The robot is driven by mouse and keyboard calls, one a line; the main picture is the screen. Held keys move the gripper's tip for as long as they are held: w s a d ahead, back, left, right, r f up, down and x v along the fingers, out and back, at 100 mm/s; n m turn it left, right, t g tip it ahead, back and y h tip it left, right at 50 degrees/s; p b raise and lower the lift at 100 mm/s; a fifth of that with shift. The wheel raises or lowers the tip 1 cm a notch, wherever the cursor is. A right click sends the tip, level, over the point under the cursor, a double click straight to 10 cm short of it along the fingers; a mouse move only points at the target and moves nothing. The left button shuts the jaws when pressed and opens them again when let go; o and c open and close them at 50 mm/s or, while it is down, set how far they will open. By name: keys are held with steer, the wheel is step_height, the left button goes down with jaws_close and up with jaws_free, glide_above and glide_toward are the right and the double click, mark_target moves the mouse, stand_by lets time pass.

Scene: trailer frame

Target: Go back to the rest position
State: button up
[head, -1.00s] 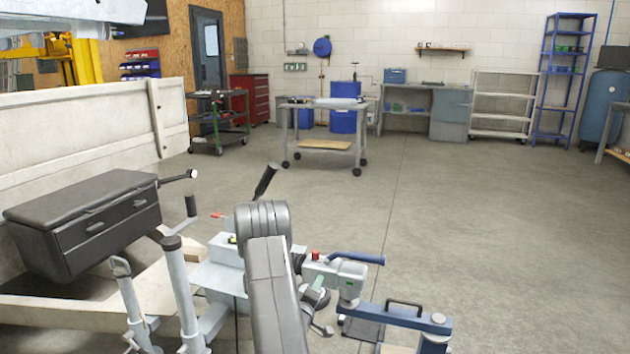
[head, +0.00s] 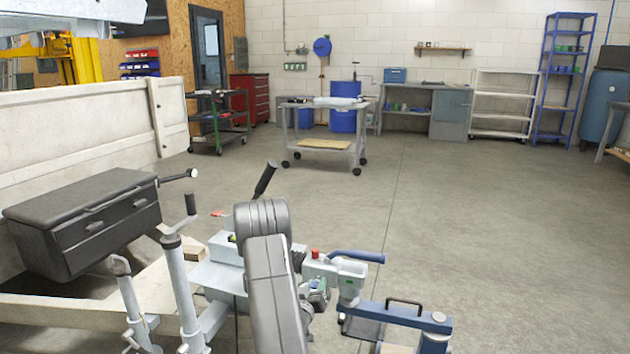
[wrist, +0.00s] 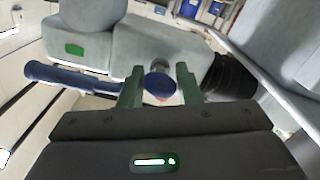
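My gripper (wrist: 159,78) shows in the wrist view with its two green fingers apart. A blue round knob (wrist: 160,86) with a bit of red beside it appears between them; I cannot tell how far beyond the fingertips it is. Nothing is clearly gripped. In the head view my gripper (head: 318,293) is low in the middle, partly behind my grey arm, close beside the grey coupling (head: 348,276) with its blue handle (head: 357,256) and red button (head: 315,253). The handle also shows in the wrist view (wrist: 62,79).
The trailer's drawbar (head: 60,309) carries a black toolbox (head: 85,225) at left. A jockey-wheel post (head: 183,280) and a blue clamp frame (head: 395,313) stand near my arm. A wheeled table (head: 325,145) is farther back. The floor at right is clear.

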steer(key=shift+m+p, duration=0.35)
steer(key=shift+m, duration=1.75)
